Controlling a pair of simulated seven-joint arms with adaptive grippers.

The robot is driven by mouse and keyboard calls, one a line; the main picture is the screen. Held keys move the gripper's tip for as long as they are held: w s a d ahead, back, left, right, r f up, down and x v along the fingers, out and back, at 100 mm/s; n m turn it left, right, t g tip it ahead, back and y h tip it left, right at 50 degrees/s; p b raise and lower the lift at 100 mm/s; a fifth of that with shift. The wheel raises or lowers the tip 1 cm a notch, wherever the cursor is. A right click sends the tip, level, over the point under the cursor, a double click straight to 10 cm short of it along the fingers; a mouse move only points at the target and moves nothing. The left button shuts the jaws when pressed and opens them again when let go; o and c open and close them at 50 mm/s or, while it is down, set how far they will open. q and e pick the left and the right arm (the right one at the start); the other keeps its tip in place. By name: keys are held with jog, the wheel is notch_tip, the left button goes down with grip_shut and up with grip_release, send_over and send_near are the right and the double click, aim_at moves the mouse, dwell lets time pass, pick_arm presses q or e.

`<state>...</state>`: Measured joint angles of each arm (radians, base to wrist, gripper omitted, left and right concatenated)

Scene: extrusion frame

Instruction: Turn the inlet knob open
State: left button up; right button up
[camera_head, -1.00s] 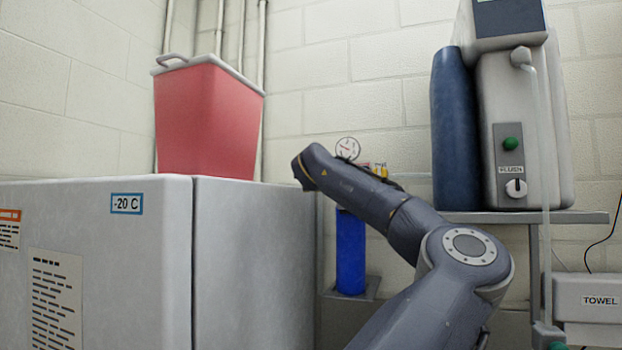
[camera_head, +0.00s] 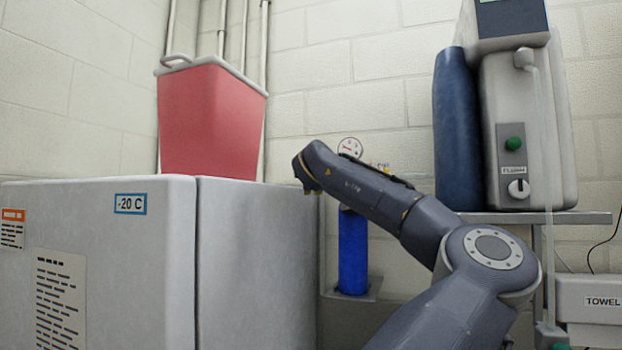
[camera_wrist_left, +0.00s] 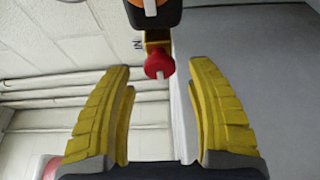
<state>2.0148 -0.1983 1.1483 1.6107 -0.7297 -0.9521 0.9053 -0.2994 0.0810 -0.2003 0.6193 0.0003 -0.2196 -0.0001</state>
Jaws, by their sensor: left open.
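In the left wrist view, a red knob (camera_wrist_left: 159,64) with a pale mark sits on a brass-coloured fitting, next to an "IN" label. My left gripper (camera_wrist_left: 160,70) is open; its two yellow fingers stand on either side of the knob's line, and the knob is ahead near the tips. No contact shows. In the head view, my arm reaches in front of a blue cylinder (camera_head: 353,250) and a round gauge (camera_head: 350,147). The arm's far end, with small yellow parts, is beside the freezer edge. The red knob cannot be made out there.
A grey freezer (camera_head: 255,265) marked -20 C fills the left, with a red bin (camera_head: 210,120) on top. A shelf (camera_head: 590,218) at right holds a pale machine (camera_head: 525,110) and a dark blue cylinder (camera_head: 458,130). A towel box (camera_head: 590,300) is below.

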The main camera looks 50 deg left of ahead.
pick_arm(q)
jog(key=v, duration=0.9)
jog(key=shift+s, duration=0.2)
